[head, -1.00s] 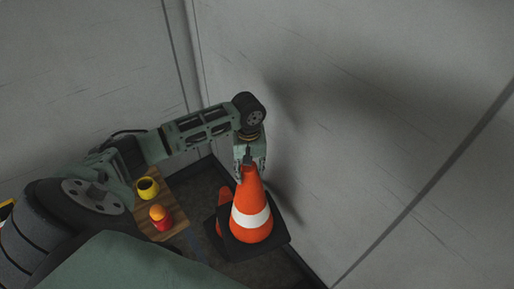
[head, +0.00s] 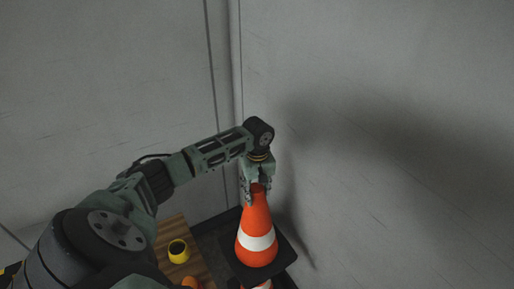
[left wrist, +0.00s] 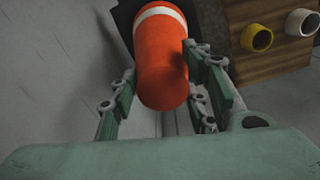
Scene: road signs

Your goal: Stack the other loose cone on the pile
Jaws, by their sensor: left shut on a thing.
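An orange cone (head: 257,222) with a white band and a dark square base stands upright in my left gripper (head: 257,193), which is shut on its top. In the left wrist view the cone (left wrist: 163,65) sits between the fingers of the left gripper (left wrist: 160,85). Below its base, part of another orange and white cone (head: 262,286) shows at the bottom edge of the head view. Most of that lower cone is hidden or out of frame, and I cannot tell whether the two touch. My right gripper is not in view.
Grey walls (head: 400,120) close in behind and to the right.

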